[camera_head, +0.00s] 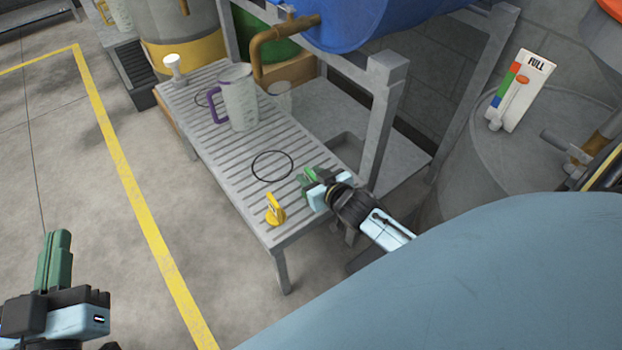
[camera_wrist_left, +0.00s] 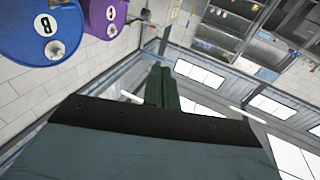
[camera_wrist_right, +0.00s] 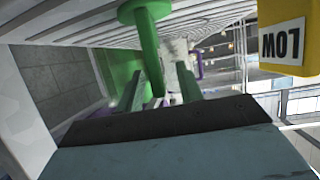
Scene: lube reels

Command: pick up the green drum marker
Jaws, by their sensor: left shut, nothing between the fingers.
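The green drum marker (camera_wrist_right: 147,38) shows in the right wrist view as a round disc with a thick stem. My right gripper (camera_wrist_right: 160,88) is open, with one finger on each side of the stem's end; I cannot tell whether they touch it. In the head view the right gripper (camera_head: 308,182) is low over the near end of the slatted bench (camera_head: 235,165), and the marker there is hard to separate from its green fingers. My left gripper (camera_head: 56,258) is shut and empty above the floor at the lower left, far from the bench.
A yellow marker (camera_head: 275,212), labelled LOW in the right wrist view (camera_wrist_right: 283,38), stands close to the right gripper. A purple-handled jug (camera_head: 240,98) and a white marker (camera_head: 174,66) stand farther along the bench. A rack post (camera_head: 382,125) rises just behind the right gripper.

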